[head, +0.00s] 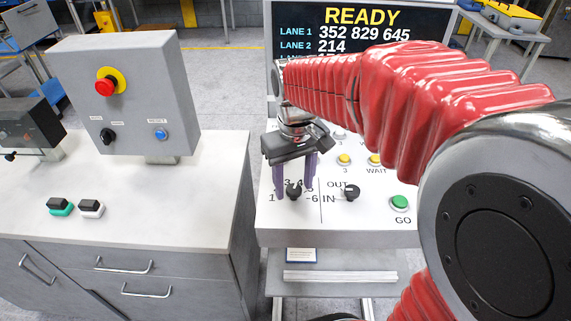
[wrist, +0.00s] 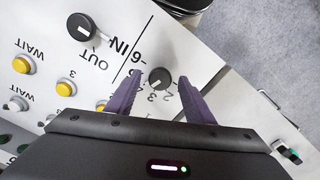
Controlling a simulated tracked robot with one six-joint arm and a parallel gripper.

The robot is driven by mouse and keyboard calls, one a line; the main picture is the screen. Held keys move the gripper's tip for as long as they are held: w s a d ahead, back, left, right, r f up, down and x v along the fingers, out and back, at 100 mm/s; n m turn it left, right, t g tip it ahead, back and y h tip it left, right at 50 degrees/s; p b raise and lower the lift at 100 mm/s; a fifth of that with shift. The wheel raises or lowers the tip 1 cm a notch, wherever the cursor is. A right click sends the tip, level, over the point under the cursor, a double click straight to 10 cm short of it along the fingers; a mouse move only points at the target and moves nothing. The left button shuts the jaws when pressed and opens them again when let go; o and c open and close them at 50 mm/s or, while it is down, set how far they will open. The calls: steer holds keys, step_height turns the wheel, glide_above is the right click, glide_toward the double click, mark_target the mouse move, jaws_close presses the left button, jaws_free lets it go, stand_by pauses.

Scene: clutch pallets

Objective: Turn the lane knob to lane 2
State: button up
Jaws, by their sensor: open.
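The lane knob (head: 294,192) is a small black knob on the white sloped panel, ringed by printed numbers. In the wrist view the lane knob (wrist: 160,78) sits between the tips of my two purple fingers. My gripper (head: 296,181) is open and points down over the knob, one finger on each side. It also shows in the wrist view (wrist: 157,84), with gaps visible between fingers and knob. Whether a finger touches the knob is unclear. Which number the knob points to is too small to tell.
The IN/OUT knob (head: 349,192) is close to the right, with the green GO button (head: 399,202) beyond. Yellow buttons (head: 344,159) lie behind. The screen (head: 350,30) reads READY. A grey box with a red emergency button (head: 104,88) stands on the left bench (head: 180,190).

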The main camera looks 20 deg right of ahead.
steer(key=shift+f, duration=0.25)
steer(key=shift+c, duration=0.6)
steer(key=c, duration=0.9)
